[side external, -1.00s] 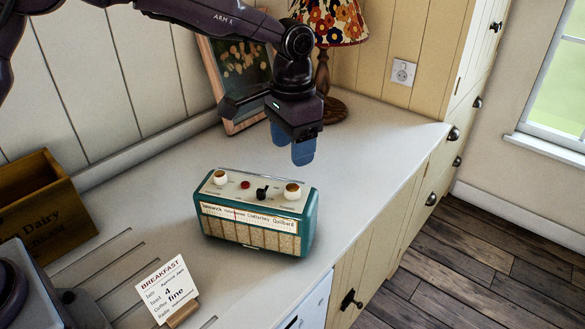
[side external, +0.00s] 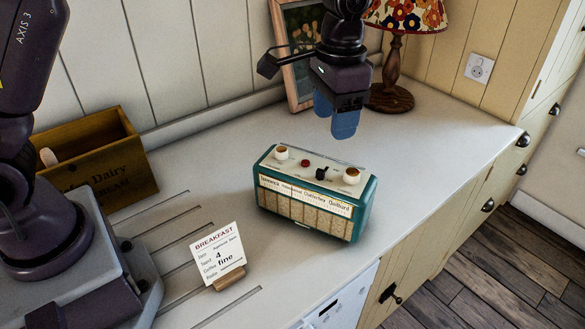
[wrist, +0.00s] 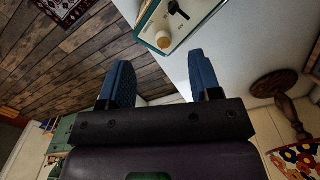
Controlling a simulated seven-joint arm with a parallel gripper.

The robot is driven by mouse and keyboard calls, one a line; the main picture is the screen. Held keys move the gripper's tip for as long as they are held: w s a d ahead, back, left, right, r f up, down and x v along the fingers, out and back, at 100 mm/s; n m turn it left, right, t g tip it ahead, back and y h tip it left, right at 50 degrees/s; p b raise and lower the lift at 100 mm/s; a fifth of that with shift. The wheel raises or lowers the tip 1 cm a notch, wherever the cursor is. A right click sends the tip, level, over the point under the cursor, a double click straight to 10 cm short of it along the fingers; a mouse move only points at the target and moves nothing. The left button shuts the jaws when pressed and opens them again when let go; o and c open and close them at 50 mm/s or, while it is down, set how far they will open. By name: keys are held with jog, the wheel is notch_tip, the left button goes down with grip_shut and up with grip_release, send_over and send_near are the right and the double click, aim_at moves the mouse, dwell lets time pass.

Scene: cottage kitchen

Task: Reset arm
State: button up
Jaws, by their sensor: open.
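My gripper (side external: 336,118) hangs above the counter, behind and a little above the radio, with its blue fingers pointing down. In the wrist view the two blue fingers of my gripper (wrist: 158,82) stand apart with nothing between them. The teal radio (side external: 305,212) with a cream top stands upright on the white counter (side external: 440,165). It has two cream knobs, a red button and a black switch on top. Part of the radio (wrist: 185,22) shows beyond the fingertips in the wrist view, apart from them.
A lamp with a floral shade (side external: 405,14) and a framed picture (side external: 296,45) stand behind my gripper. A wooden crate (side external: 105,170) is at the left. A breakfast card (side external: 218,254) stands in front, left of the radio. The counter right of the radio is clear.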

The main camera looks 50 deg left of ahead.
jog(key=s+a+r+n+t, duration=0.1)
jog(key=s+a+r+t, duration=0.1)
jog(key=s, duration=0.6)
jog(key=s+a+r+n+t, duration=0.1)
jog(key=s+a+r+t, duration=0.1)
jog(key=s+a+r, duration=0.2)
jog(key=s+a+r+n+t, duration=0.1)
jog(key=s+a+r, duration=0.2)
jog(key=s, duration=0.8)
jog(key=shift+s+a+r+n+t, duration=0.3)
jog(key=shift+s+a+r+t, duration=0.1)
jog(key=shift+a, duration=0.85)
jog(key=shift+w, duration=0.1)
jog(key=shift+c, duration=0.5)
